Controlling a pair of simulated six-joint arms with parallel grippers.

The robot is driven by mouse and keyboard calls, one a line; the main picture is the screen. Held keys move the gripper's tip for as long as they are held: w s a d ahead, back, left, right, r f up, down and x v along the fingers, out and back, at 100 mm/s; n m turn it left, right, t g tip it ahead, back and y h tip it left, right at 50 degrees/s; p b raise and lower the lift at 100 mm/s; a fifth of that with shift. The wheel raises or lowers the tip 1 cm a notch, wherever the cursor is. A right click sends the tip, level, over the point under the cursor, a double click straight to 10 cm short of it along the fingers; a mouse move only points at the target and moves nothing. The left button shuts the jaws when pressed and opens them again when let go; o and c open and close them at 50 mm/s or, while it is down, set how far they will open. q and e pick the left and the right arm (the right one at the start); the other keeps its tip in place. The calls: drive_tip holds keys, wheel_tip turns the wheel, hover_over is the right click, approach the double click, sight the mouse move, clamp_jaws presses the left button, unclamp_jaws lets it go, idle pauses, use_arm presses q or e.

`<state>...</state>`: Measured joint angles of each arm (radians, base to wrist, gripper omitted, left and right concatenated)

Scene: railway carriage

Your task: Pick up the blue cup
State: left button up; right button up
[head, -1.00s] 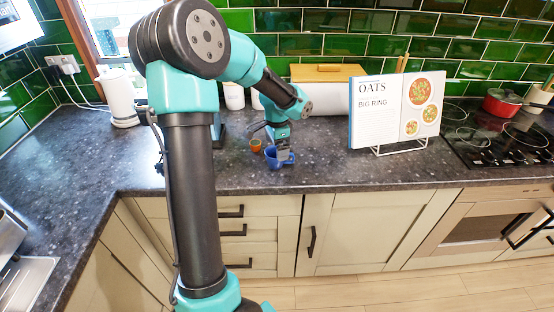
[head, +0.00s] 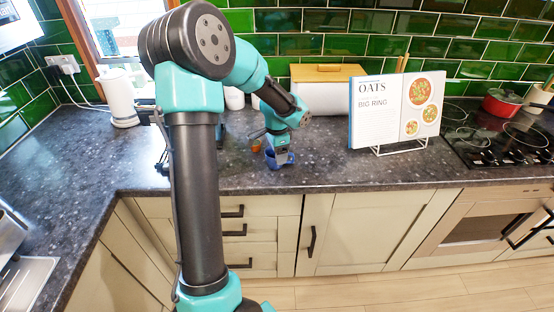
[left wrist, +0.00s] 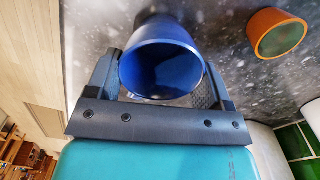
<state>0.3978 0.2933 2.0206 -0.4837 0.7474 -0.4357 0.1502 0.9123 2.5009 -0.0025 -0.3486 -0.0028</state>
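The blue cup (head: 289,159) stands on the dark worktop, partly hidden behind my left gripper (head: 278,157). In the left wrist view the blue cup (left wrist: 160,70) shows its open mouth and lies between the two fingers of my left gripper (left wrist: 160,80). One finger is on each side of the cup. The fingers are spread wide, and a small gap seems to show beside the right-hand finger. My right gripper is in neither view.
A small orange cup (head: 256,145) stands close behind and left of the blue cup; it also shows in the left wrist view (left wrist: 277,34). A white bin with a yellow lid (head: 327,92) stands at the back. A cookbook on a stand (head: 397,108) is to the right. The worktop between is clear.

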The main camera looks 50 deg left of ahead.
use_arm(q)
drive_tip(key=c, duration=0.5)
drive_tip(key=shift+c, duration=0.2)
drive_tip(key=shift+r, duration=1.25)
drive_tip(key=shift+s+d+r, duration=0.25)
drive_tip(key=shift+d+r, duration=0.05)
drive_tip(key=shift+r, duration=0.3)
drive_tip(key=s+d+r, duration=0.1)
drive_tip(key=s+d, duration=0.9)
drive_tip(key=d, duration=0.1)
drive_tip(key=shift+d+r, duration=0.15)
drive_tip(key=shift+d, duration=0.15)
